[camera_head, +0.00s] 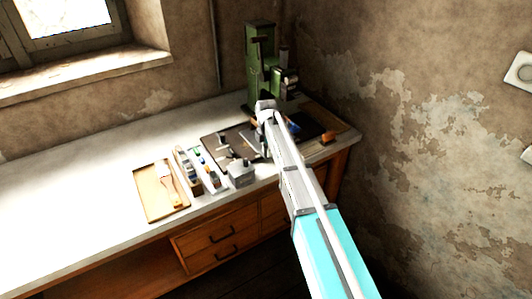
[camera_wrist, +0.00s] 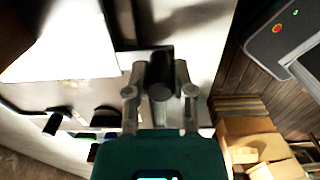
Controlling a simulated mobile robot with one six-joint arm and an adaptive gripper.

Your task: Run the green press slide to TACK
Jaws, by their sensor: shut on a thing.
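The green press (camera_head: 256,75) stands upright at the back right end of the bench in the head view. Its slide and any TACK mark are too small or hidden to tell. My arm reaches in from the lower right and its end is in front of the press's lower part. My gripper (camera_wrist: 160,92) shows in the wrist view with its two fingers shut on a dark rounded knob (camera_wrist: 160,76). I cannot tell which part the knob belongs to, as the fingers and arm hide its surroundings.
The white bench (camera_head: 85,205) holds a wooden board (camera_head: 151,203) with a brush, narrow trays of small items, a metal block (camera_head: 241,174) and a dark mat (camera_head: 215,137). The bench's left side is bare. A peeling wall (camera_head: 430,130) rises close on the right.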

